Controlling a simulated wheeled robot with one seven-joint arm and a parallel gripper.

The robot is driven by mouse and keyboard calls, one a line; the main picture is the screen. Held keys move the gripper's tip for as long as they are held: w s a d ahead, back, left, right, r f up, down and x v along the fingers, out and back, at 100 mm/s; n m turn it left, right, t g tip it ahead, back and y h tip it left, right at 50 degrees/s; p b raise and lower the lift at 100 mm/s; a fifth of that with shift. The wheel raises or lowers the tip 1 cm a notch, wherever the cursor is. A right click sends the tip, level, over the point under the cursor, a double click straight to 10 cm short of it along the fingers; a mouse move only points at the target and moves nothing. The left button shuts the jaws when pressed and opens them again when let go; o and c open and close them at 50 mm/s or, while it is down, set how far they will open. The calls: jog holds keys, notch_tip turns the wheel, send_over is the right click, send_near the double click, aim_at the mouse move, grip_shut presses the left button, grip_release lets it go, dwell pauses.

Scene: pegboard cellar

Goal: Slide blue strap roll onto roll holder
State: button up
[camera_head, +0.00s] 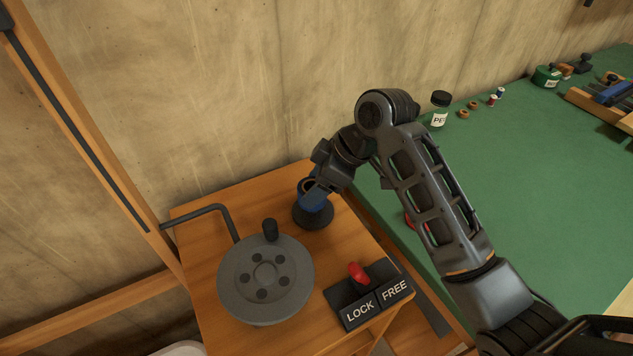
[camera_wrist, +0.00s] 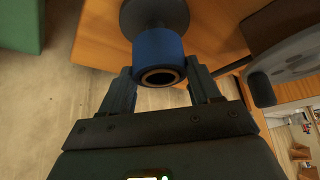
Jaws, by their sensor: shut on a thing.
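The blue strap roll (camera_head: 315,204) is upright at the dark round base of the roll holder (camera_head: 313,220), on the small wooden table. In the wrist view the blue roll (camera_wrist: 158,48) shows a pale ring around a dark hole at its near end. My gripper (camera_head: 319,190) is shut on the roll, with one finger on each side in the wrist view (camera_wrist: 161,88). I cannot tell whether a post is inside the roll's hole.
A grey wheel (camera_head: 265,278) with a black knob and a bent grey bar (camera_head: 205,210) stand close by on the table. A red lever (camera_head: 358,272) sits on a plate marked LOCK and FREE (camera_head: 378,310). A green worktop (camera_head: 520,180) with jars and spools is right.

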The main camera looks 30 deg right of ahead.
jog(key=shift+f, duration=0.15)
jog(key=shift+f+b, duration=0.3)
jog(key=shift+f, duration=0.05)
jog(key=shift+f+b, duration=0.4)
jog(key=shift+f, duration=0.3)
jog(key=o, duration=1.1)
jog(key=shift+o, duration=0.2)
jog(key=v, duration=0.8)
